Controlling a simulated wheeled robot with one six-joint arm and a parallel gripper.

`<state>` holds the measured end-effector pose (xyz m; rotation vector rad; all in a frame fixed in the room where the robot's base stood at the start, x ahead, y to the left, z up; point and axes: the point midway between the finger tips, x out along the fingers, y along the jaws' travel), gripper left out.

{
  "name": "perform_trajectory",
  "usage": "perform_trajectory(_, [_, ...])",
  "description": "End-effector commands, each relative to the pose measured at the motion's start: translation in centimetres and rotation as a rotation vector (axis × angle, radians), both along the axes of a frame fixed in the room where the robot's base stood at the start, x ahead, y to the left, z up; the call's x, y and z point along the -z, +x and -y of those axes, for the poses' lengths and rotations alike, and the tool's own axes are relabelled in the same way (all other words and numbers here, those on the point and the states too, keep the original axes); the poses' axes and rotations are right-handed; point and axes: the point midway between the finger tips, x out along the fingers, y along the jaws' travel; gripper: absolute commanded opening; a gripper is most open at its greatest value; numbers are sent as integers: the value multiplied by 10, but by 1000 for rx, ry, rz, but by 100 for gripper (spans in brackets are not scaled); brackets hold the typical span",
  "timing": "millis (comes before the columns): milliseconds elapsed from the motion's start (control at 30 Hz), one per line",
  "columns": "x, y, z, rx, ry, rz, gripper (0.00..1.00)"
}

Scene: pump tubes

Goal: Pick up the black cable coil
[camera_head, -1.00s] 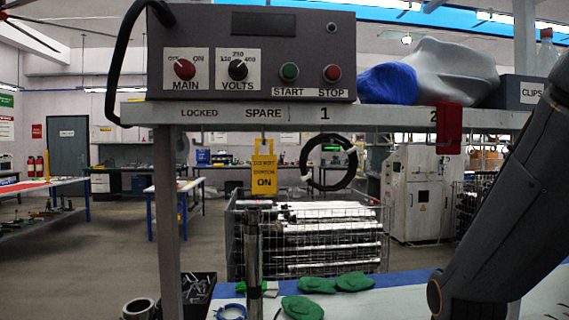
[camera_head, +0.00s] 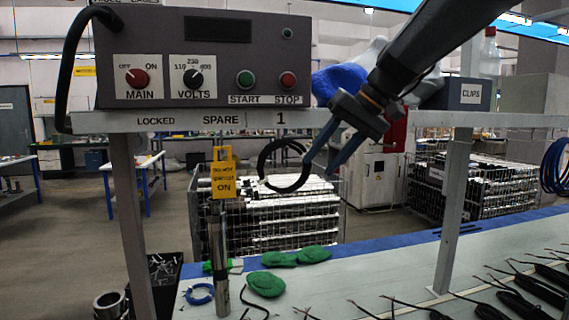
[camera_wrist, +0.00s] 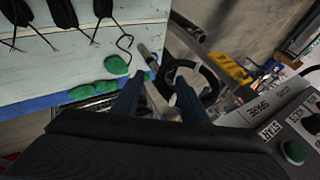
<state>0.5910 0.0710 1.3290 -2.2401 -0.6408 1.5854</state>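The black cable coil (camera_head: 264,168) hangs under the shelf edge near the "1" label, as an upright ring. My gripper (camera_head: 319,168) comes from the upper right in the head view, its two fingers spread apart and pointing down-left, with fingertips at the coil's right side. In the wrist view, the coil (camera_wrist: 210,88) lies just beyond the fingertips; my gripper (camera_wrist: 160,77) is open, and the coil's left rim appears between the fingers while the right finger overlaps the ring. I cannot tell whether a finger touches it.
A yellow tag (camera_head: 223,180) hangs left of the coil, above a metal rod (camera_head: 219,255). A control box (camera_head: 200,60) sits on the shelf (camera_head: 350,118). Green pads (camera_head: 266,284) and black cables lie on the bench below. A wire basket (camera_head: 325,222) stands behind.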

Motion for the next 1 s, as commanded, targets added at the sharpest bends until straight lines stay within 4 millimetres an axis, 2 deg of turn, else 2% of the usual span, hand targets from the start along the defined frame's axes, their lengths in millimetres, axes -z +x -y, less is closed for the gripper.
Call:
perform_trajectory(400, [37,16,-29,0,-1,-3,40])
perform_trajectory(733, [44,18,-33,2,-3,-1,40])
perform_trajectory(967, [44,18,-32,2,-3,-1,1])
perform_trajectory(1000, [44,18,-32,2,-3,-1,0])
